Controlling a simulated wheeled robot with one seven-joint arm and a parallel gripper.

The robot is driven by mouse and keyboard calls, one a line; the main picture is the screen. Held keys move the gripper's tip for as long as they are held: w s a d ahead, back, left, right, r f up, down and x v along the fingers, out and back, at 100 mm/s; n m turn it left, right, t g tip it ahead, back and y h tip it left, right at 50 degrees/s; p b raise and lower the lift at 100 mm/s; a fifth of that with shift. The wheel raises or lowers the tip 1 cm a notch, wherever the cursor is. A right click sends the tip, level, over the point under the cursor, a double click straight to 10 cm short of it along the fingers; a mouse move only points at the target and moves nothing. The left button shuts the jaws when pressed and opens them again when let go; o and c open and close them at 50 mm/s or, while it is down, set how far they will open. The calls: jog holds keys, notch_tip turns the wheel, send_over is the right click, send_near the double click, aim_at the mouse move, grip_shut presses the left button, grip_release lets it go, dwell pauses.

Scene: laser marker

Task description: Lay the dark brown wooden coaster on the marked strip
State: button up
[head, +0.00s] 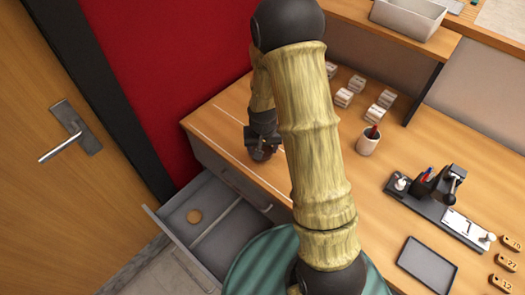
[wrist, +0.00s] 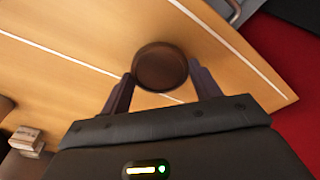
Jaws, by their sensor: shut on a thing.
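The dark brown round wooden coaster (wrist: 160,66) is between the fingertips of my gripper (wrist: 163,78) in the wrist view. The fingers are shut on its two sides. In the head view the coaster (head: 262,154) shows as a dark shape under my gripper, partly hidden by it. The marked strip (wrist: 115,50) is the bare wood between two thin white lines on the desk. The coaster appears over the strip between the lines. I cannot tell whether it touches the desk.
A cup (head: 368,141), small white blocks (head: 344,97), a laser marker (head: 440,190) and a dark tray (head: 427,263) stand to the right. My arm hides the desk's middle.

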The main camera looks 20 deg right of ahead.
notch_tip(320, 180, down, 2)
jog(key=shift+w+f, duration=0.1)
jog(key=shift+f, duration=0.1)
jog(key=o, duration=1)
jog(key=shift+f, duration=0.1)
jog(key=shift+c, duration=0.2)
notch_tip(320, 180, up, 12)
jog(key=s, duration=0.2)
jog(key=shift+a, duration=0.15)
